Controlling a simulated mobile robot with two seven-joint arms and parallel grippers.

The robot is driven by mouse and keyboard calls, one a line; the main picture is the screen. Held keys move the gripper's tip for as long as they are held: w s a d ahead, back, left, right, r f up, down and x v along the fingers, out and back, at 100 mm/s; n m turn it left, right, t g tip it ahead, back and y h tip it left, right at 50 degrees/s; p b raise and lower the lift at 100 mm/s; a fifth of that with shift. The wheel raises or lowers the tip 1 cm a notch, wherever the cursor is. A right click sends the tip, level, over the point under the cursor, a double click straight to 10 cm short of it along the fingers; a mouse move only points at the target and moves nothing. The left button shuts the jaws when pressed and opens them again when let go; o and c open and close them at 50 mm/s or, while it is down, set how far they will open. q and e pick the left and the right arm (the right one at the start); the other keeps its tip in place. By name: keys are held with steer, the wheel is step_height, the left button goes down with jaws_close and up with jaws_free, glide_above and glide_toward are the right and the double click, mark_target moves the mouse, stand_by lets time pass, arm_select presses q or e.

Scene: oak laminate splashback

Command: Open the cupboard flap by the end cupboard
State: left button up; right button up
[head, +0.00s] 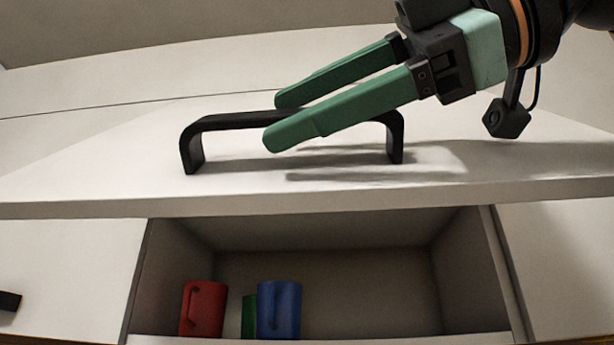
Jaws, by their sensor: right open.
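The white cupboard flap (110,178) is raised and stands out above an open compartment. Its black bar handle (192,150) is on the flap's outer face. My right gripper (272,120) comes in from the upper right and is open. Its two green fingers lie on either side of the handle's bar, one behind it and one in front. Whether they touch the bar I cannot tell. My left gripper is not in view.
Inside the open compartment (340,290) stand a red mug (206,308), a blue mug (281,309) and a green item (249,316) partly hidden behind the blue mug. White fronts flank it; a dark handle (9,301) shows at the far left.

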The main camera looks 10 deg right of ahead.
steer(key=shift+d, duration=0.1)
steer(key=v, duration=1.2)
steer(key=shift+s+b, duration=0.2)
steer(key=shift+b, duration=0.2)
steer(key=shift+d, duration=0.1)
steer(key=shift+c, duration=0.2)
